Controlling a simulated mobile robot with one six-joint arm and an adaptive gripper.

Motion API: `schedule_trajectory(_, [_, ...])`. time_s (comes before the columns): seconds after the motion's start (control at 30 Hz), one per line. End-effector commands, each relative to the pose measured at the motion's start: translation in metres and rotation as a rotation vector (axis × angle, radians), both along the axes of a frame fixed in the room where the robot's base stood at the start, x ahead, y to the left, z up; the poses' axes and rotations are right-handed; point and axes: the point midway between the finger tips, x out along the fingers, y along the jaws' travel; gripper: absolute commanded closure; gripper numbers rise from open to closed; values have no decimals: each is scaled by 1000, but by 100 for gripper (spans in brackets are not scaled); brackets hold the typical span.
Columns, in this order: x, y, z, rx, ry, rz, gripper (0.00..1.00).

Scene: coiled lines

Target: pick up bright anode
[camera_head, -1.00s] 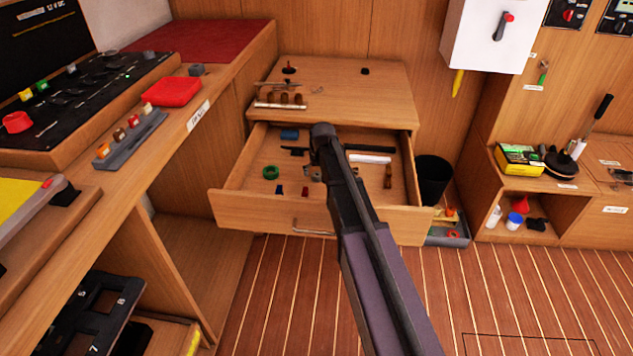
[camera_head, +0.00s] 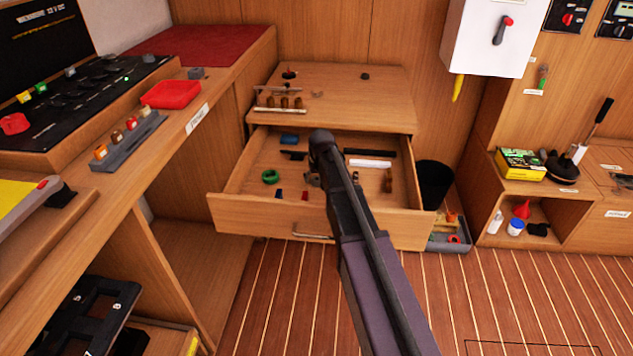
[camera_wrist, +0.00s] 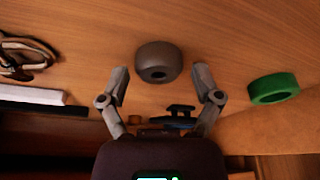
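A dull grey, thick round piece with a small dark hole, which may be the bright anode (camera_wrist: 157,61), lies on the wooden drawer floor in the wrist view. My gripper (camera_wrist: 160,76) is open, with its two fingertips apart on either side of the near part of this piece. Nothing is held, and I cannot tell whether the fingers touch it. In the head view my arm reaches down into the open drawer (camera_head: 270,213) and largely hides this spot, so I cannot make out the piece there.
A green ring (camera_wrist: 274,88) lies right of the gripper, and a white bar (camera_wrist: 30,95) lies left. A dark blue-black item (camera_wrist: 178,117) sits between the fingers' lower parts. The drawer's walls surround these. A wooden top (camera_head: 340,95) with small items stands behind.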

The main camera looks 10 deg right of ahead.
Motion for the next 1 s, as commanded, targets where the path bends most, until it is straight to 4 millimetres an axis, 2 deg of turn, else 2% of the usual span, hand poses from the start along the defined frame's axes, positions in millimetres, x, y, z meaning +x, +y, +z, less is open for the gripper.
schedule_trajectory(0.03, [0, 0, 0, 0, 0, 0, 49])
schedule_trajectory(0.2, [0, 0, 0, 0, 0, 0, 99])
schedule_trajectory(0.67, [0, 0, 3, 0, 0, 0, 100])
schedule_trajectory(1.0, [0, 0, 25, 0, 0, 0, 100])
